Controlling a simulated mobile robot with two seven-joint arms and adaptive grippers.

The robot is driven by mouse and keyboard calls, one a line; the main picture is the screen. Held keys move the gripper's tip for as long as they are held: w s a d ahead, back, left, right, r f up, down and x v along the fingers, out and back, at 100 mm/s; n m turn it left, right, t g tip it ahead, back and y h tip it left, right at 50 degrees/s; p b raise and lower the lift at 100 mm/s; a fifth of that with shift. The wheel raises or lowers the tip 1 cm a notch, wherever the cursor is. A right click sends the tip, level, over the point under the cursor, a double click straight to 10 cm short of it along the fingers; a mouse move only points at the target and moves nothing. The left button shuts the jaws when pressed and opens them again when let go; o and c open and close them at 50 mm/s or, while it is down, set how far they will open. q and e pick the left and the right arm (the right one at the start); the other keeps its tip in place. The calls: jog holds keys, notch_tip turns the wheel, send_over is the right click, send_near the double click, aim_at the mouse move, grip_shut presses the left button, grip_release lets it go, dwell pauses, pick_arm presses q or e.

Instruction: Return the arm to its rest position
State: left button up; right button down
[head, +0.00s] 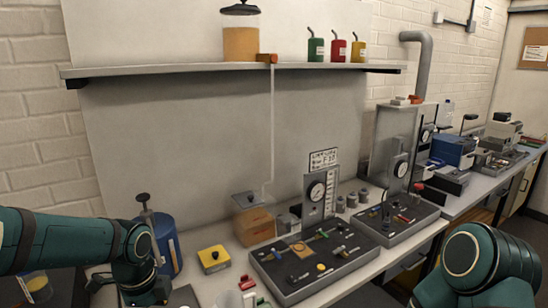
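My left arm (60,240) comes in from the left, dark teal, and bends down at its wrist (135,255) near the bottom edge. Only a dark part of my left gripper (150,294) shows below the wrist. Its fingertips are hidden or out of frame, so I cannot tell whether it is open or holds anything. My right arm (480,268) shows as a rounded teal link at the bottom right. My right gripper is out of view.
A blue cylinder (168,245) stands close behind my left wrist. A yellow box (213,258) and a black tool board (312,262) are on the bench to its right. A shelf (190,70) runs above. A second board (400,220) stands farther right.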

pick_arm(q)
jog(key=d+f+n+h, duration=0.2)
jog(key=d+f+n, duration=0.2)
jog(key=f, duration=0.8)
jog(key=s+d+f+n+h, duration=0.1)
jog(key=s+d+f+n, duration=0.3)
jog(key=s+f+n, duration=0.5)
jog(key=s+d+f+n+h, duration=0.1)
jog(key=s+d+f+n, duration=0.45)
jog(key=f+n, duration=0.5)
jog(key=w+d+f+m+t+b, duration=0.1)
jog(key=w+f+m+b, duration=0.2)
jog(key=b, duration=0.7)
notch_tip(320, 180, down, 3)
jog(key=shift+w+d+r+m, duration=0.15)
jog(key=shift+w+d+m, duration=0.2)
jog(key=shift+w, duration=0.6)
pick_arm(e)
notch_tip(320, 180, down, 11)
jog(key=s, duration=0.1)
jog(key=shift+a+r+g, duration=0.15)
jog(key=shift+a+g, duration=0.15)
jog(key=shift+g, duration=0.1)
